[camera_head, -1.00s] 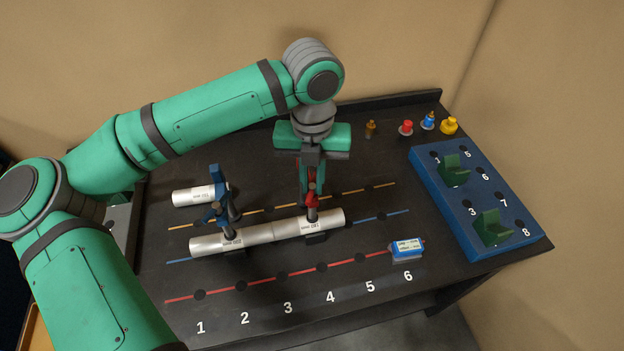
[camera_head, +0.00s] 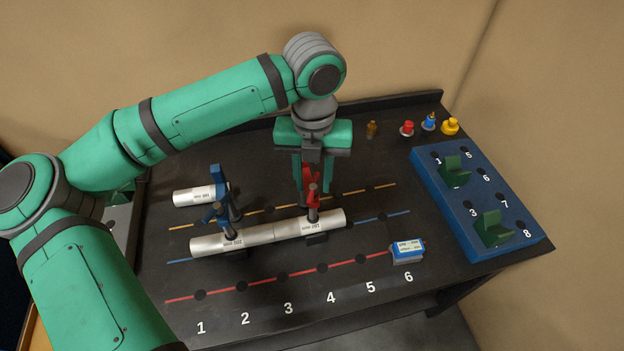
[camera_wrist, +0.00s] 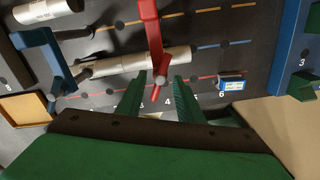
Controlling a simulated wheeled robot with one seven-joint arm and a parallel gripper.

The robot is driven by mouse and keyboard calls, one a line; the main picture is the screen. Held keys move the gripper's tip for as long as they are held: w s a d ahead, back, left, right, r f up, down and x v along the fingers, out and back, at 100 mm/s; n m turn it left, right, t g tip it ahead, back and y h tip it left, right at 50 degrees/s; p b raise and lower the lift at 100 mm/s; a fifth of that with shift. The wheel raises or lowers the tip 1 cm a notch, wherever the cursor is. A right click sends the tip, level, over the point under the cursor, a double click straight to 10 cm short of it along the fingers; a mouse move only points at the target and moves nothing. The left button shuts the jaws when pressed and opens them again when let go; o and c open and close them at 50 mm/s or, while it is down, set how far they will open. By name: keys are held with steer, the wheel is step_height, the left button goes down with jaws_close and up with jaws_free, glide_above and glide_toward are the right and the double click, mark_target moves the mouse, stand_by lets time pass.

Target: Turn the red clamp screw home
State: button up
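The red clamp (camera_head: 313,201) stands at the right part of a silver tube (camera_head: 270,233), on the blue line. In the wrist view the red clamp (camera_wrist: 149,30) reaches down the middle, with its screw and a short slanted red handle (camera_wrist: 156,95) at the near end. My gripper (camera_head: 313,192) is over the clamp, fingers pointing down. In the wrist view my gripper (camera_wrist: 160,80) is open, one green finger on each side of the screw handle, with visible gaps. How deep the handle sits between the fingers is hard to tell.
A blue clamp (camera_head: 220,205) stands on the tube's left part, near a short tube (camera_head: 193,196). A blue-white box (camera_head: 407,250) sits by mark 6. A blue rack (camera_head: 465,225) with green holders is at right. Small coloured knobs (camera_head: 407,129) stand at the back right.

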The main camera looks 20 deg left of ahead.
mark_target(314, 185)
step_height(314, 185, up, 10)
stand_by(0.4)
steer(key=shift+w, duration=0.1)
